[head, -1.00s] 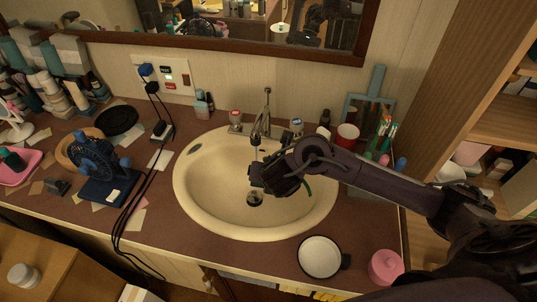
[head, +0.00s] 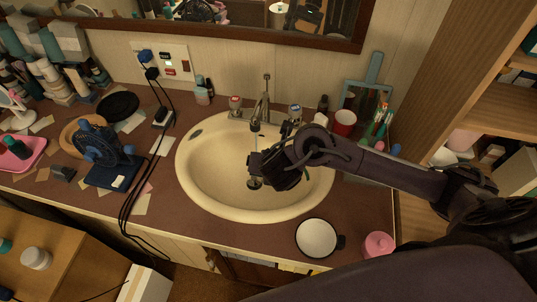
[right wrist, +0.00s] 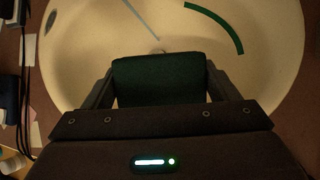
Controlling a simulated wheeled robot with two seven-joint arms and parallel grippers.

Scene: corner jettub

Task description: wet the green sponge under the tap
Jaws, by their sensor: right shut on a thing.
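The green sponge (right wrist: 157,78) is dark green in the right wrist view, held between the two fingers of my right gripper (right wrist: 157,88). In the head view my right gripper (head: 258,166) is over the basin of the cream sink (head: 200,180), just below and in front of the tap (head: 264,105). The sponge is too dark there to make out against the fingers. A thin pale streak in the right wrist view (right wrist: 140,18) looks like water; I cannot tell whether it touches the sponge. My left gripper is not in view.
A green curved strip (right wrist: 218,24) shows over the basin. A red cup (head: 344,123) stands right of the tap. A blue fan (head: 103,147) and black cables (head: 140,190) are on the left.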

